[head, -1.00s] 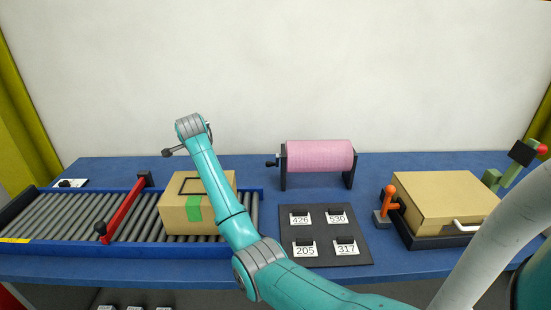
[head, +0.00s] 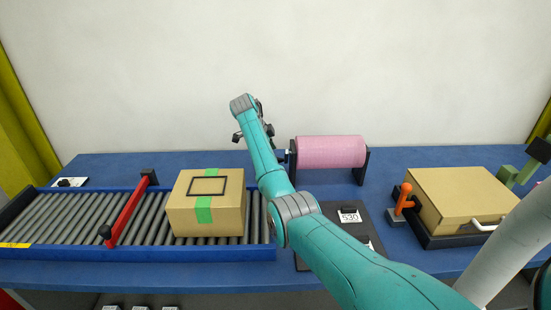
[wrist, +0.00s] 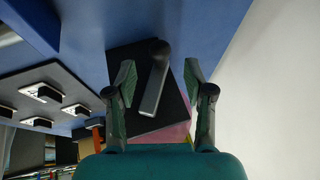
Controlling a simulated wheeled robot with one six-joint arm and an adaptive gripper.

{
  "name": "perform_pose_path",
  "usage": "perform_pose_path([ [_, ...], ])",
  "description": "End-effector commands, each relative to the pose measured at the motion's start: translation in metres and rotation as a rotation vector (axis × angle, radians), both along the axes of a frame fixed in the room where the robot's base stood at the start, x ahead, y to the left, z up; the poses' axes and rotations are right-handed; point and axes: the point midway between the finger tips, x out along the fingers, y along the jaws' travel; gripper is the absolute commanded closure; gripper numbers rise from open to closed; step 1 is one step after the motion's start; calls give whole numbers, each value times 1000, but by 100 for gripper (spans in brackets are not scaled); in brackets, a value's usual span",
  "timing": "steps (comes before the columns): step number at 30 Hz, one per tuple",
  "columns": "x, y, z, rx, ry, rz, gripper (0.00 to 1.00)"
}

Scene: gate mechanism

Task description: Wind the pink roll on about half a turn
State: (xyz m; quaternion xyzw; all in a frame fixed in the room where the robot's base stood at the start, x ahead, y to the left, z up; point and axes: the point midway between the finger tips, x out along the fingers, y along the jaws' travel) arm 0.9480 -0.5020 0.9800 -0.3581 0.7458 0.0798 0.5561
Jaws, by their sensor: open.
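The pink roll (head: 330,151) lies level on a black stand at the back of the blue table. Its dark crank (head: 283,158) is at the left end, close to my arm's end. In the wrist view, my gripper (wrist: 159,70) is open. The crank's grey handle and arm (wrist: 155,85) show between its two green-padded fingers, with space on both sides. I cannot tell how deep the handle is between them. A bit of the pink roll (wrist: 178,132) shows behind the crank plate.
A cardboard box with green tape (head: 206,205) sits on the roller conveyor (head: 60,215), beside a red gate bar (head: 128,212). My arm partly covers the black label board (head: 350,205). At right stand an orange handle (head: 404,197) and another box (head: 462,199).

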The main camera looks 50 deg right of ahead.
Motion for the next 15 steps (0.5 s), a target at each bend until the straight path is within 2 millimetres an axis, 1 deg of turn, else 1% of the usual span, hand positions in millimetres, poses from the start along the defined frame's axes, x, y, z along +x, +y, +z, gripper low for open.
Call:
perform_pose_path([
  [1, -2, -4, -8, 1, 1, 0, 47],
  [3, -3, -8, -17, 1, 1, 0, 47],
  [6, -4, -13, -27, 1, 1, 0, 47],
  [10, -4, -17, -34, 1, -1, 0, 47],
  [15, -5, -18, -37, 0, -2, 1, 47],
])
